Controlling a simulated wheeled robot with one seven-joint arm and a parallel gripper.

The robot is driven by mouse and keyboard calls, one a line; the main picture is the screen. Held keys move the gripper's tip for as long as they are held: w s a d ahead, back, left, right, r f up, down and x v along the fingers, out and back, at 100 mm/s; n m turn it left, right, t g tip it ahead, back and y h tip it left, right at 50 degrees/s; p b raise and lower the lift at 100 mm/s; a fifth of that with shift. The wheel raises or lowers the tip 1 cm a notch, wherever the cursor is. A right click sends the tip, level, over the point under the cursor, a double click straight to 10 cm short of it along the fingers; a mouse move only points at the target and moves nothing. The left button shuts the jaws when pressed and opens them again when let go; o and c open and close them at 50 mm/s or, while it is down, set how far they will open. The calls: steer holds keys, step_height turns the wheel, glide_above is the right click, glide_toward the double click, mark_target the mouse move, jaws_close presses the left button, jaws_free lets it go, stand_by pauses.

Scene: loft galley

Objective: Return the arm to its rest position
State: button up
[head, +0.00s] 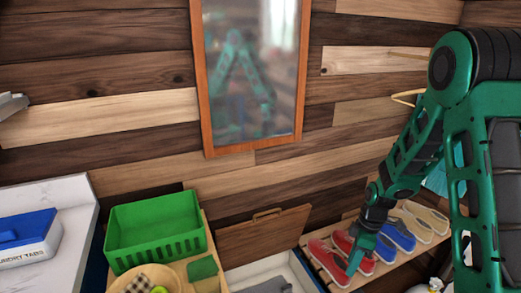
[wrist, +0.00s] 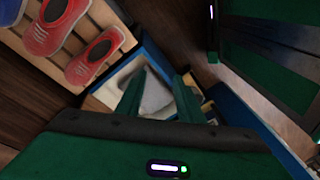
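My green arm reaches down from the right side of the head view. My gripper (head: 357,258) points downward in front of the shoe rack, close to the red shoes in the picture. In the wrist view my gripper (wrist: 158,98) has its two green fingers apart, with nothing held between them. Beyond the gap a grey cloth (wrist: 157,94) lies in an open box; whether the fingertips are near it is hard to tell.
Red shoes (head: 327,262) and blue shoes (head: 398,236) stand on a slatted wooden rack (head: 437,240). A green basket (head: 155,228) sits left of an open wooden lid (head: 262,236). A blue-lidded tabs box (head: 28,240) rests on the white counter (head: 72,190). A mirror (head: 252,70) hangs behind.

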steer(key=s+d+r+m+h, duration=0.1)
steer(key=s+d+r+m, duration=0.45)
steer(key=r, duration=0.25)
steer(key=s+d+r+m, duration=0.4)
steer(key=s+r+m, duration=0.15)
steer(key=r, duration=0.35)
steer(key=s+d+r+m, duration=0.1)
steer(key=s+r+m, duration=0.2)
steer(key=s, duration=0.5)
steer(key=s+d+r+m, duration=0.1)
steer(key=s+r+m, duration=0.3)
steer(key=s, duration=0.3)
steer(key=shift+s+d+m+t, duration=0.2)
steer(key=shift+s+m+t, duration=0.2)
steer(key=shift+m, duration=0.5)
steer(key=shift+w+f, duration=0.1)
steer(key=shift+w, duration=0.05)
steer(key=shift+w+f, duration=0.2)
steer(key=shift+w, duration=0.25)
